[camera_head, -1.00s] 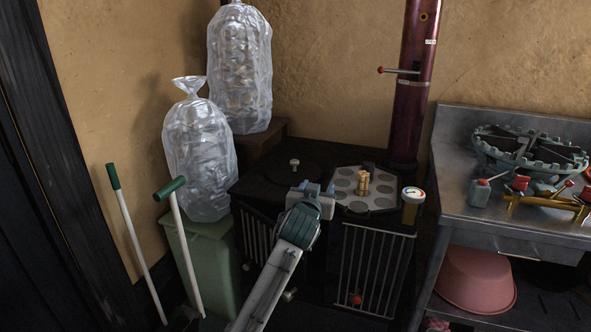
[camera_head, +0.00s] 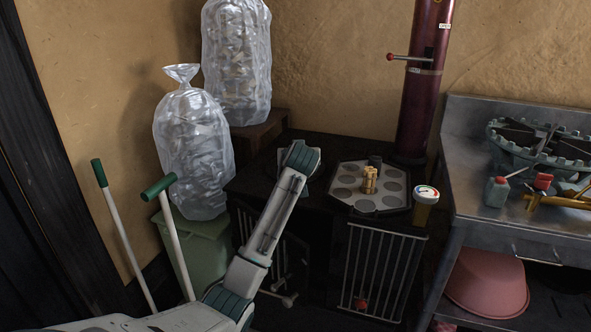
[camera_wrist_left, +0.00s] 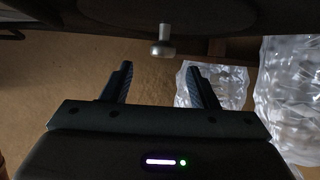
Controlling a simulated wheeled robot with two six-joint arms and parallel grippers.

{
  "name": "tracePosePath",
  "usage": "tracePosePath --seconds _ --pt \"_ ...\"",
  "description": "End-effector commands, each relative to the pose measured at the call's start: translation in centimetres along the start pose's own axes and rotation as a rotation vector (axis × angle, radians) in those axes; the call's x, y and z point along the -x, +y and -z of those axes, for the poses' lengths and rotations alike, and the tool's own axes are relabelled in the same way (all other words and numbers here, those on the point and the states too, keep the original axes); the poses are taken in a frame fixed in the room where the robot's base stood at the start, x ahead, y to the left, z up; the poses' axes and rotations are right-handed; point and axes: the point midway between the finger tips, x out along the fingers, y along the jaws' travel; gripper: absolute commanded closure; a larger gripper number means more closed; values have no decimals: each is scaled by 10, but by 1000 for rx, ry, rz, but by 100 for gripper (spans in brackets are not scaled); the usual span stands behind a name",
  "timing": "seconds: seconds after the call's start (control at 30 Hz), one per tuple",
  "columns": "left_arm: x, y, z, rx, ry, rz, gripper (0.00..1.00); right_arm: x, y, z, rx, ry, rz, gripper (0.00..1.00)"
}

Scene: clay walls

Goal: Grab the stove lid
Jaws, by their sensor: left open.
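The stove lid (camera_wrist_left: 150,16) is a dark disc with a pale metal knob (camera_wrist_left: 163,46). In the left wrist view it is at the top, with the knob pointing down in the picture. My left gripper (camera_wrist_left: 160,67) is open and empty. Its two fingers point toward the knob, which lies just beyond the fingertips and between them sideways. In the head view my left gripper (camera_head: 303,160) is over the left part of the dark stove top (camera_head: 258,180). My own wrist hides the knob and most of the lid there. My right gripper is not in view.
A red stovepipe (camera_head: 425,90) rises behind. Bagged bottles (camera_head: 190,150) stand left, and a metal bench (camera_head: 470,120) stands right.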

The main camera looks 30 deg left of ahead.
Motion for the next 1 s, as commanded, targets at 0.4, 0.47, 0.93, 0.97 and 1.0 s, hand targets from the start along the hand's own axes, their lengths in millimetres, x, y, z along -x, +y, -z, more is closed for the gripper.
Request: tracePosePath --seconds 0.4,0.47,0.93,0.97,1.0 --pt "-36 -3 -4 0 -1 0 46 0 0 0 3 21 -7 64" --pt "-36 -3 -4 0 -1 0 46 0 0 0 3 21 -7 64" --pt "-35 -3 -4 0 -1 0 100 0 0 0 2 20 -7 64" --pt "-35 -3 -4 0 -1 0 100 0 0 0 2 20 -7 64" --pt "-35 -3 -4 0 -1 0 100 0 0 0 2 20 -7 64"
